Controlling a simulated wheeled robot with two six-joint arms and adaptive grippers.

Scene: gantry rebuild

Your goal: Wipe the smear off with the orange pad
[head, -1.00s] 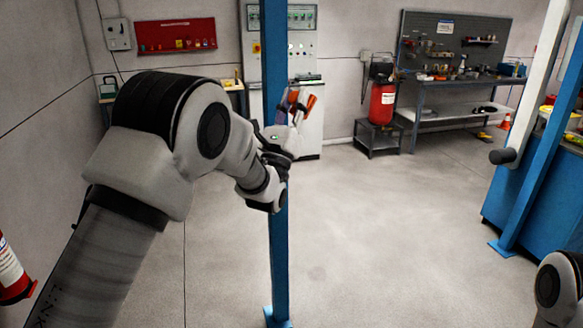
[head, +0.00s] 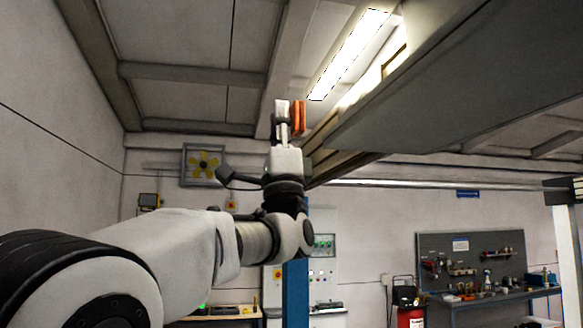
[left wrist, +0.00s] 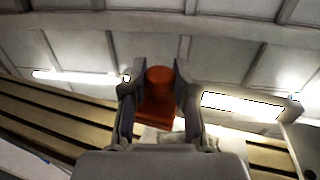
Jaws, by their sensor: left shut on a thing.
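The orange pad (head: 298,117) is held upright at the top of my left gripper (head: 288,120) in the head view, just left of a dark overhead panel (head: 450,100). In the left wrist view the pad (left wrist: 159,95) sits between the two dark fingers of my left gripper (left wrist: 153,82), which is shut on it. The gripper points up toward the ceiling. I cannot make out the smear for certain in either view. My right gripper is not in view.
A long bright lamp (head: 348,55) is overhead, close behind the pad. A blue post (head: 295,290) stands below the gripper. A wall fan (head: 203,165), a workbench (head: 495,298) and a red tank (head: 411,317) are farther back.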

